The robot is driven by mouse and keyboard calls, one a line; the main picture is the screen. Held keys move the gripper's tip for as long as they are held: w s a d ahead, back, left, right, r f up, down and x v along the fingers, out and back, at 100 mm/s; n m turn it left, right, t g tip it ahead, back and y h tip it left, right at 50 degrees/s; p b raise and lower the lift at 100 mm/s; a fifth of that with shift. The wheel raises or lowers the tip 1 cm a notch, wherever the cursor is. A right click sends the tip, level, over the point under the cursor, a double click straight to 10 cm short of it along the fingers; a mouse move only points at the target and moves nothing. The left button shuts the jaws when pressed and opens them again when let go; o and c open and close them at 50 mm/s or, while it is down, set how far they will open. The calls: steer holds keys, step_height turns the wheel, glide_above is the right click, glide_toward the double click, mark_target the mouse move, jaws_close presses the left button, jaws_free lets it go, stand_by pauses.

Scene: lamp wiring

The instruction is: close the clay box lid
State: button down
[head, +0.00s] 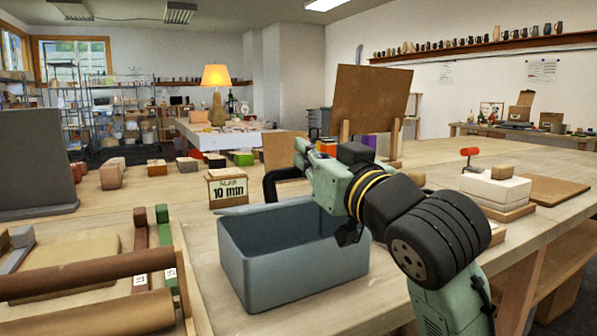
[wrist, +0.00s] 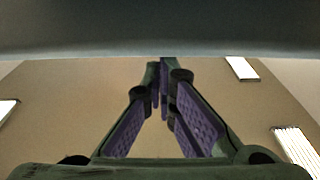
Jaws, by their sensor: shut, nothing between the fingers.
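The clay box (head: 290,258) is an open blue-grey bin on the table in the head view, and I see into its hollow inside. A thin pale blue-grey edge (head: 243,209) shows at its back left rim, perhaps part of the lid; the rest is hidden behind the box and my arm. My arm reaches over the box's right back side. My gripper (wrist: 165,66) shows in the wrist view with its purple-padded fingers together and empty, pointing toward the ceiling. A blue-grey surface (wrist: 160,30) spans the top of that view near the fingertips; I cannot tell whether they touch.
A "10 min" block (head: 227,188) stands behind the box. A rolling pin (head: 85,275) and wooden tools lie at left. White slabs (head: 495,188) sit at right. A brown board (head: 370,103) stands upright behind my arm. The table front right of the box is clear.

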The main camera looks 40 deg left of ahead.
steer(key=shift+s+d+f+t+y+b, duration=0.35)
steer(key=shift+f+y+b, duration=0.35)
steer(key=shift+b, duration=0.45)
steer(key=shift+s+d+f+t+y+b, duration=0.15)
steer(key=shift+d+f+t+y+b, duration=0.15)
steer(key=shift+d+f+y+b, duration=0.5)
steer(key=shift+s+d+f+t+y+b, duration=0.35)
steer(key=shift+f+b, duration=0.45)
steer(key=shift+b, duration=0.65)
steer(key=shift+w+a+r, duration=0.1)
steer(key=shift+w+a, duration=0.05)
steer(key=r+p, duration=0.4)
steer(key=shift+w+a+r, duration=0.25)
steer(key=shift+a+r, duration=0.05)
steer(key=b+v, duration=0.1)
steer(key=v, duration=0.9)
steer(key=shift+f, duration=0.3)
steer(key=shift+s+d, duration=0.15)
